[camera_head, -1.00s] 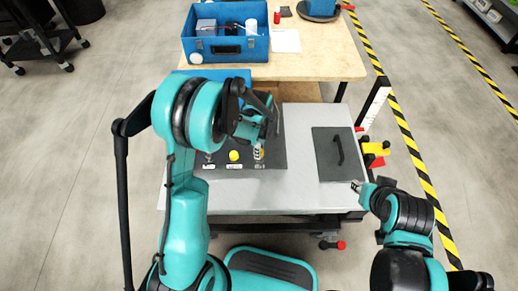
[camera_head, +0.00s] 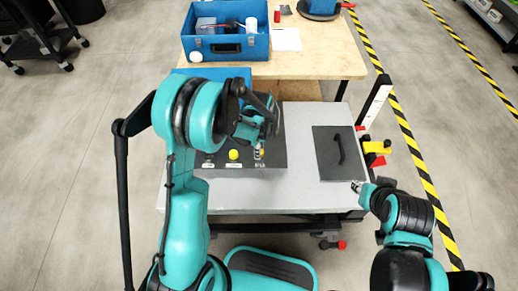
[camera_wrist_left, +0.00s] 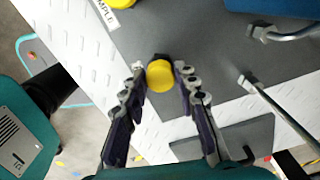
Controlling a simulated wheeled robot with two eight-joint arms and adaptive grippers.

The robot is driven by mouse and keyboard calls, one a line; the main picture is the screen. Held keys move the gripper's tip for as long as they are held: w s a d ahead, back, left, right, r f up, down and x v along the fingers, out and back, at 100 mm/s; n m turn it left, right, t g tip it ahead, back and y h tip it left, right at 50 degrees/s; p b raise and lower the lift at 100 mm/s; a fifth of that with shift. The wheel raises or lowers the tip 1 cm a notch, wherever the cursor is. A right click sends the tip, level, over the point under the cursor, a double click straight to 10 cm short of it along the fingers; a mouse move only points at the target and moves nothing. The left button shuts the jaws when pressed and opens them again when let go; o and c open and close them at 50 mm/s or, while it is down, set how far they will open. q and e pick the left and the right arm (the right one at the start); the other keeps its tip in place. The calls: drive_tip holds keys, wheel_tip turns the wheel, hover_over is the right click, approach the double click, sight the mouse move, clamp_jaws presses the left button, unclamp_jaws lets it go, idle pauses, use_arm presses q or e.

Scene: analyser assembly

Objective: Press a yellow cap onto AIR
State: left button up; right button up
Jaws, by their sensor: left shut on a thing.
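My left gripper (camera_head: 259,153) is shut on a yellow cap (camera_wrist_left: 160,75), which sits between its fingertips in the left wrist view. In the head view it is over the right-hand of three labelled spots on the dark panel (camera_head: 275,155). The fitting there is mostly hidden by the fingers and cap, so I cannot tell whether the cap touches it. Another yellow cap (camera_head: 234,155) is on the middle spot; its label (camera_wrist_left: 103,16) ends in "MPLE". The other labels are too small to read. My right gripper (camera_head: 357,186) is at the table's right edge, its jaws too small to judge.
A dark lid with a handle (camera_head: 338,153) lies on the right of the white worktop (camera_head: 302,190). Behind is a wooden table (camera_head: 320,60) with a blue toolbox (camera_head: 225,48). Yellow and red parts (camera_head: 376,148) hang at the right.

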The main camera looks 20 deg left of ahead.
use_arm(q)
drive_tip(key=shift+f+b, duration=0.4)
drive_tip(key=shift+f, duration=0.1)
drive_tip(key=o, duration=0.8)
drive_tip(key=shift+o, duration=0.2)
drive_tip(key=shift+r, duration=0.1)
wheel_tip(320, 180, up, 12)
